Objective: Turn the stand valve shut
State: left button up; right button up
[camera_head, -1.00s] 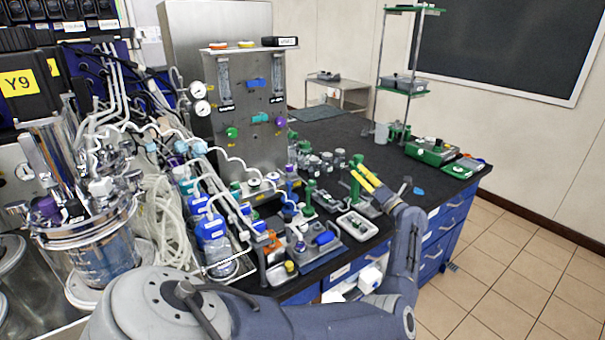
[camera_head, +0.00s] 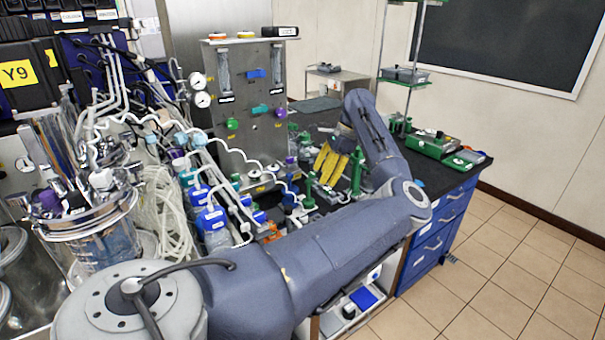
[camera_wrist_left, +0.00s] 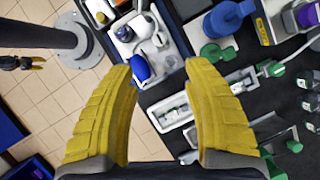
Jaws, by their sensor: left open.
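My left gripper (camera_head: 328,170) hangs over the bench with yellow fingers pointing down. In the left wrist view its fingers (camera_wrist_left: 162,75) are apart and empty. A steel panel stand (camera_head: 245,150) is left of it, with a green knob (camera_head: 231,124), a teal knob (camera_head: 260,109), a blue handle (camera_head: 257,74) and a purple knob (camera_head: 280,113). I cannot tell which is the stand valve. The gripper is apart from the panel.
A white tray (camera_wrist_left: 178,112) with small parts and a green-ended fitting (camera_wrist_left: 270,68) lie below the fingers. A green post (camera_head: 357,172) stands close right of the gripper. Bottles and tubing (camera_head: 165,200) crowd the left. My forearm hides the bench front.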

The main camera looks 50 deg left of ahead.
aim_at(304, 217)
pick_arm(q)
jog(key=x, duration=1.7)
jog(key=shift+f, duration=0.1)
